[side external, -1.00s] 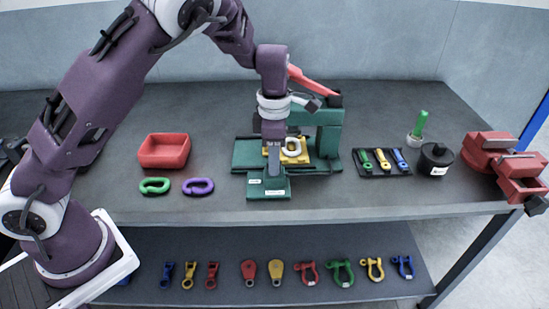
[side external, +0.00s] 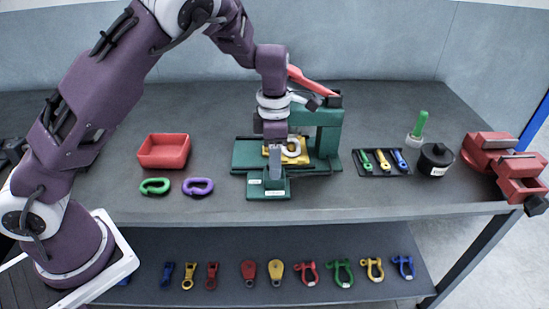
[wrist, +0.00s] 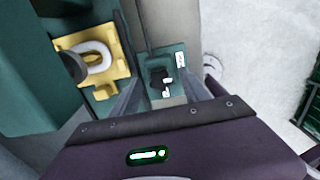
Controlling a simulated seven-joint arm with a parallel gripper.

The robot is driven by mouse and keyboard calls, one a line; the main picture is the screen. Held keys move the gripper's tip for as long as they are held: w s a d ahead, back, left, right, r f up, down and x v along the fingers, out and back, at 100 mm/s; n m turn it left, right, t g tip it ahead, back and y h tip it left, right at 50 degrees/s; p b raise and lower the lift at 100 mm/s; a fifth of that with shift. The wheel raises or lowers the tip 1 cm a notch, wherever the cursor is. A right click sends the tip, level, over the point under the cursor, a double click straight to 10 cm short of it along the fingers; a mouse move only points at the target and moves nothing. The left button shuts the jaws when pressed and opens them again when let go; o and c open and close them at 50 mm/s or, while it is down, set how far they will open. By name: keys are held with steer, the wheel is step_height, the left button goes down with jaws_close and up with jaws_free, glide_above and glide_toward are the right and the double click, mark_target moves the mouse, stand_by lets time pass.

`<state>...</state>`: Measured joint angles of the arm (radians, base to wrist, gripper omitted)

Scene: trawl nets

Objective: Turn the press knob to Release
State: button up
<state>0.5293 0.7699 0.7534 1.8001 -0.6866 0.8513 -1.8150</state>
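The green press (side external: 327,135) stands at the middle of the bench with a red lever. Its front block (side external: 268,190) carries white labels. The black press knob (wrist: 158,80) sits on this block in the wrist view; its setting is too small to read. In the side view my gripper hides the knob. My gripper (side external: 275,174) points down just above the block. In the wrist view my gripper (wrist: 162,88) is open, with a finger on each side of the knob. I cannot tell whether the fingers touch it.
A yellow plate (side external: 303,158) with a pale ring (side external: 292,147) lies in the press behind my gripper. A red tray (side external: 164,150) and green and purple links (side external: 198,187) are to the left. A tool mat (side external: 383,170), black pot (side external: 435,158) and red vise (side external: 500,165) are to the right.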

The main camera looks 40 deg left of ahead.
steer(key=shift+r, duration=0.1)
step_height(320, 180, up, 6)
steer(key=shift+r, duration=0.45)
